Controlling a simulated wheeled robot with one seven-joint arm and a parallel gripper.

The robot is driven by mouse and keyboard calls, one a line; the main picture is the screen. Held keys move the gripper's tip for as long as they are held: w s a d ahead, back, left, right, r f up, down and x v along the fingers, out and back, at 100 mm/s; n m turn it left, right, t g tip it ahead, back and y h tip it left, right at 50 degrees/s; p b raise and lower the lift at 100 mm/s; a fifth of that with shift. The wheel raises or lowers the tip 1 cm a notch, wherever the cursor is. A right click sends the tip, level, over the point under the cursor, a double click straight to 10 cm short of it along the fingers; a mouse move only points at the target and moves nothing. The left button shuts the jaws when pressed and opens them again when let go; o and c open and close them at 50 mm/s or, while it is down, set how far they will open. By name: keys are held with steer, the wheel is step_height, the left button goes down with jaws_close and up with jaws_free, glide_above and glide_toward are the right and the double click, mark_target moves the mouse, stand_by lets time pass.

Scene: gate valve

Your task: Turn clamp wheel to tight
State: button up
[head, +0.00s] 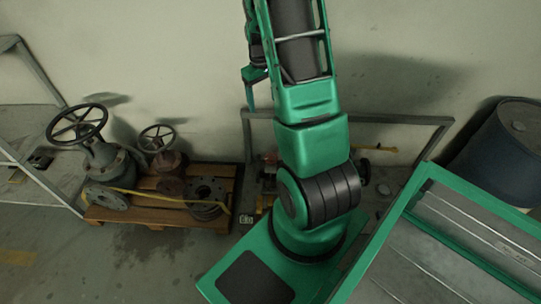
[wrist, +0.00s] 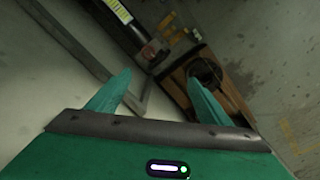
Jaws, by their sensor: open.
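A large dark handwheel (head: 77,123) sits tilted on top of a grey valve body (head: 108,160) at the left in the head view. A smaller handwheel (head: 157,138) sits on a rusty valve (head: 169,170) beside it. I cannot tell which is the clamp wheel or whether it is tight. My gripper (wrist: 160,97) is open, with two green fingers spread and nothing visible between them. It is apart from both handwheels.
The valves stand on a wooden pallet (head: 155,214) with a loose flange (head: 206,190) and a yellow strap. A metal frame (head: 405,119) leans at the wall behind my arm. A blue drum (head: 503,150) stands at the right. The floor left of the pallet is partly clear.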

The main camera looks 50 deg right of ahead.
steer(key=w+d+f+n, duration=0.1)
steer(key=w+d+f, duration=0.15)
steer(key=f, duration=0.45)
steer(key=w+d+f+n, duration=0.1)
steer(key=d+f, duration=0.2)
steer(key=f, duration=0.4)
steer(key=n, duration=0.1)
glide_toward(271, 157)
steer(key=shift+y, duration=0.3)
step_height(271, 157, down, 8)
steer(key=shift+s+d+r, duration=0.1)
steer(key=shift+d+r, duration=0.05)
steer(key=shift+c, duration=0.5)
steer(key=c, duration=0.9)
steer(key=shift+d, duration=0.15)
steer(key=shift+c, duration=0.2)
